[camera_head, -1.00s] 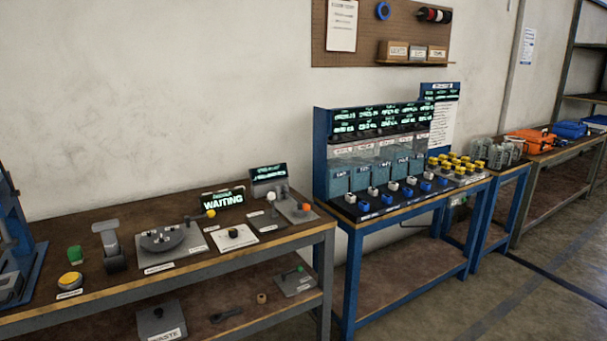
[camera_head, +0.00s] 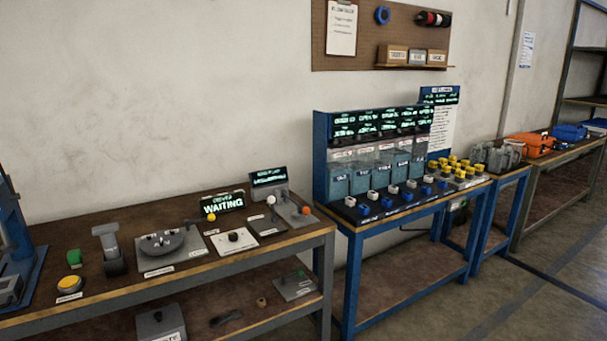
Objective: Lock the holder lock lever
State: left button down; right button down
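A round dark grey holder (camera_head: 162,243) sits on a grey plate on the left workbench. At the plate's back right is a lever with a yellow-orange knob (camera_head: 213,218); its thin arm reaches left toward the holder. It looks like the holder lock lever, but its label is too small to read. I cannot tell whether it is locked. A sign reading "WAITING" (camera_head: 223,205) stands just behind it. Neither of my grippers is in view, and nothing touches the holder or lever.
The workbench (camera_head: 110,288) also holds a yellow button (camera_head: 69,285), a green block (camera_head: 74,257), a white plate with a black knob (camera_head: 233,240) and a lever with an orange knob (camera_head: 306,210). A blue dispensing station (camera_head: 322,160) stands to the right. Open floor lies at lower right.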

aim_at(211, 218)
jog(key=i+j, duration=0.4)
jog(key=i+j+z, duration=0.1)
jog(key=i+j, duration=0.35)
jog(key=j, duration=0.2)
